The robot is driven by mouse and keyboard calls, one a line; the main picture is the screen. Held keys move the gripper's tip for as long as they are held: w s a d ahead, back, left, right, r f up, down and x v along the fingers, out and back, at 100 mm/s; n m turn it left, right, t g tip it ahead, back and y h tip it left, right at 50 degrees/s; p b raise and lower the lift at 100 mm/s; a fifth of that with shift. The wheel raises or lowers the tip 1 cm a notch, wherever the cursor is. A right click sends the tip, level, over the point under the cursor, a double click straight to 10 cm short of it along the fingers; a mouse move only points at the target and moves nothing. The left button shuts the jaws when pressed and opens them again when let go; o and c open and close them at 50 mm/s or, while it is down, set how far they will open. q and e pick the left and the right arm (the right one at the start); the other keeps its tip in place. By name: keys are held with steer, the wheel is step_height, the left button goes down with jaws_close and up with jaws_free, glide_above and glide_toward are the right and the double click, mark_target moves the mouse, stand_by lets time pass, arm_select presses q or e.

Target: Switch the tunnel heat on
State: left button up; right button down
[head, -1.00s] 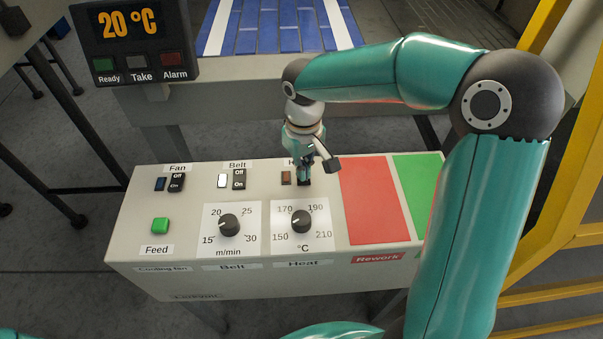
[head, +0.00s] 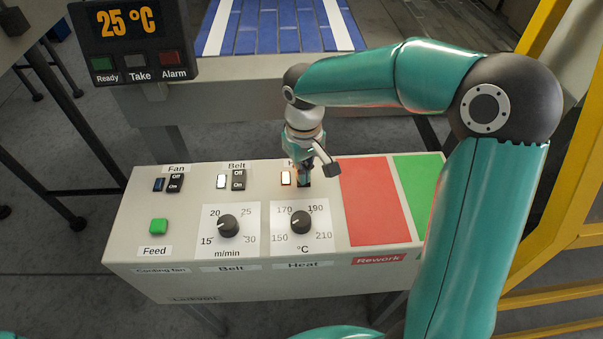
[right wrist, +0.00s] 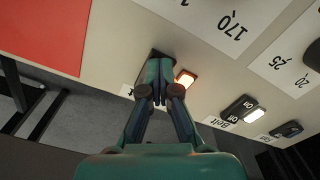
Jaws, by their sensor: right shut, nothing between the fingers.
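The control box (head: 125,225) carries Fan, Belt and Heat switches. The Heat lamp (head: 286,179) glows white with an orange edge; it also glows in the right wrist view (right wrist: 186,77). My right gripper (head: 304,181) is shut and empty, pointing down at the Heat switch, right of the lamp. It covers most of that switch and its label; in the right wrist view the fingertips sit at the dark switch (right wrist: 155,62), and I cannot tell whether they touch. The Heat dial (head: 302,222) lies below. My left gripper is not in view.
The display (head: 128,25) reads 25 °C. The Belt lamp (head: 222,181) is white and the Fan lamp (head: 159,184) dark blue. A green Feed button (head: 159,226), Belt dial (head: 228,226), red pad (head: 375,200) and green pad (head: 415,180) surround the work spot.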

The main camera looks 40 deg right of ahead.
steer(key=shift+r+p, duration=0.45)
steer(key=shift+r, duration=0.1)
steer(key=shift+r+p, duration=2.25)
steer(key=shift+r, duration=0.65)
steer(key=shift+f, duration=0.1)
